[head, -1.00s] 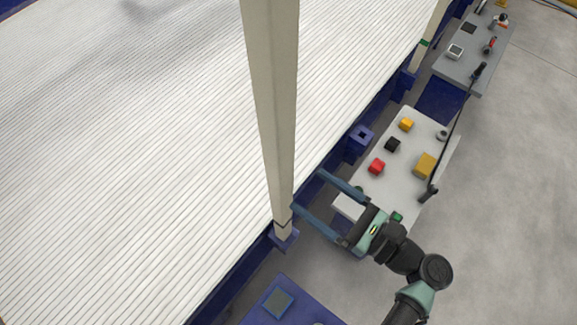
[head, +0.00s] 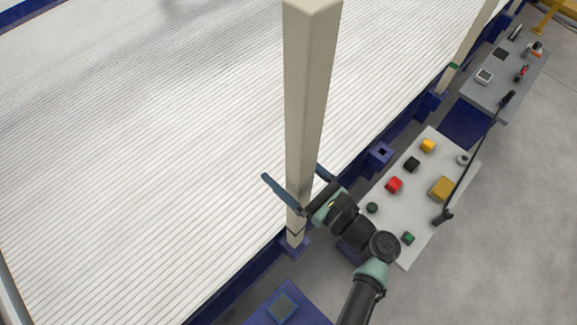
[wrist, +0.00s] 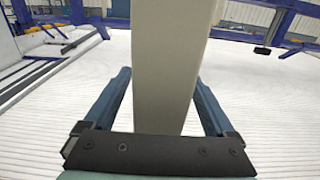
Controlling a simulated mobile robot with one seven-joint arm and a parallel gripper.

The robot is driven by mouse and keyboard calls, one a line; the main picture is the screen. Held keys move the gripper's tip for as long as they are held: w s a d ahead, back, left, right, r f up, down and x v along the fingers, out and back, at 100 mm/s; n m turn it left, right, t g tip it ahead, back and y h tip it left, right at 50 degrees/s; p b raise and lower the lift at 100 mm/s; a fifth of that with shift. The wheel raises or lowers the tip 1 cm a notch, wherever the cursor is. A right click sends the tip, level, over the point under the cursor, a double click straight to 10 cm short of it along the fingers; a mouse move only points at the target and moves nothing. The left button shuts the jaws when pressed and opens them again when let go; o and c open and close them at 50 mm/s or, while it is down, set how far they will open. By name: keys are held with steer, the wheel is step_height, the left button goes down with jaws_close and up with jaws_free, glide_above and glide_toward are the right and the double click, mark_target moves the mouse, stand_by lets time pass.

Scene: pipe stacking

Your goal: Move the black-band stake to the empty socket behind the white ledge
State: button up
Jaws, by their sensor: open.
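The black-band stake (head: 310,90) is a tall cream square post. It stands upright in a blue socket (head: 295,246) at the edge of the white ribbed bed, with a thin black band low on it. My gripper (head: 294,188) is open, its two blue fingers on either side of the stake just above the band. In the wrist view the stake (wrist: 168,70) stands between the open fingers (wrist: 160,95), with a gap on each side. The empty blue socket (head: 381,153) is further back along the bed edge, beside the white ledge (head: 430,170).
The ledge carries yellow, black and red blocks, a larger ochre block (head: 441,188) and a black-handled bar (head: 470,160). Behind it is a grey ledge (head: 505,85) with tools. A green-band stake (head: 468,45) stands further back. A blue panel (head: 280,305) is in front.

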mark_target(289, 96)
steer(key=shift+c, duration=0.3)
jaws_close()
step_height(289, 96, up, 9)
steer(key=p, duration=0.9)
stand_by(0.3)
step_height(289, 96, up, 12)
steer(key=p, duration=1.2)
steer(key=shift+w, duration=0.1)
